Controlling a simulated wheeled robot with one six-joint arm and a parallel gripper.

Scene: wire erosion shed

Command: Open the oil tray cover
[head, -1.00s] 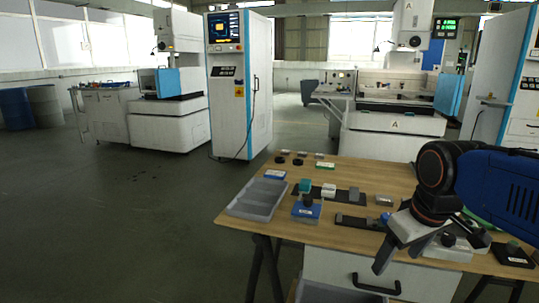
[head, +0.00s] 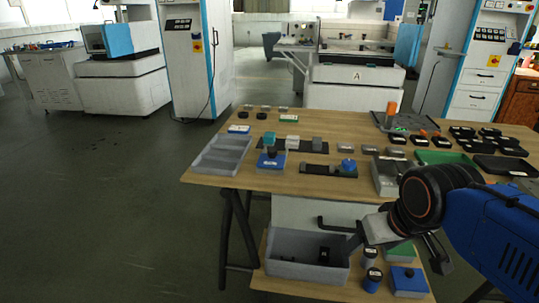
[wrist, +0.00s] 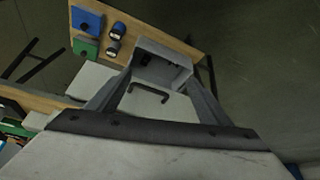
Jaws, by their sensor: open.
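No part is clearly marked as the oil tray cover. A pale panel (head: 292,213) with a black bar handle (head: 334,225) hangs under the front edge of the workbench. My gripper (head: 398,246) is open and empty, low in front of the bench, to the right of the handle in the head view. In the wrist view, the handle (wrist: 150,91) shows between the two spread fingers (wrist: 156,88), apart from them. The panel (wrist: 150,108) is partly hidden there by my gripper's body.
The wooden bench top (head: 300,180) holds a grey divided tray (head: 222,154), a green tray (head: 446,157) and several small blocks. Open floor (head: 110,200) lies left.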

